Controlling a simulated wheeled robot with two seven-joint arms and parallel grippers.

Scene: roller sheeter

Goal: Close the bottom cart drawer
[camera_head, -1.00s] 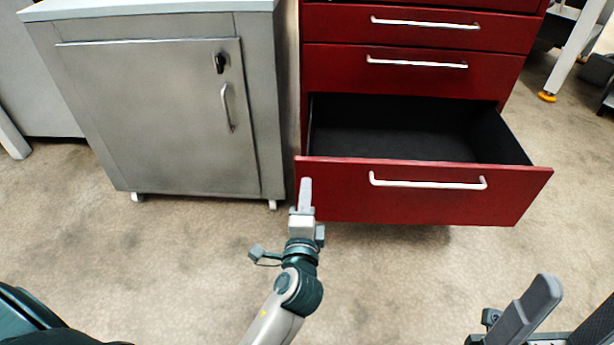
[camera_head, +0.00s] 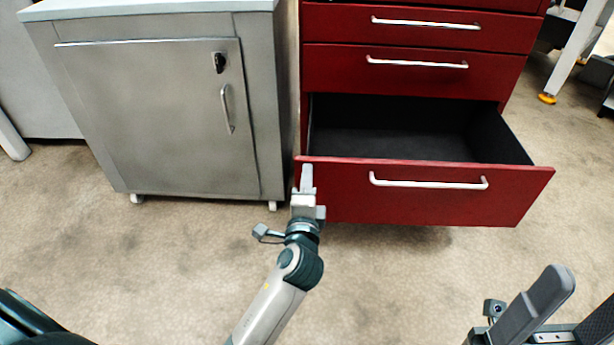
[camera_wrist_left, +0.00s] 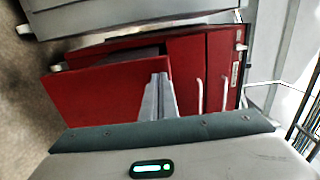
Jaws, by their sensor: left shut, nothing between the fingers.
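The bottom drawer (camera_head: 340,205) of the red cart is pulled out, with its empty black inside (camera_head: 415,130) showing. Its silver handle (camera_head: 428,184) runs across the red front. My left gripper (camera_head: 306,179) is shut and empty, its tips at the left end of the drawer front; I cannot tell whether they touch it. In the left wrist view the shut fingers (camera_wrist_left: 160,92) overlap the red drawer front (camera_wrist_left: 98,92), and that drawer's handle is not visible. My right gripper (camera_head: 538,305) shows partly at the lower right, away from the drawer; its jaw opening is unclear.
The drawers above (camera_head: 415,80) are closed. A grey metal cabinet (camera_head: 160,120) on casters stands left of the cart, with a narrow gap between them. The carpet floor (camera_head: 400,275) before the drawer is clear. A white leg with an orange foot (camera_head: 547,97) stands at right.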

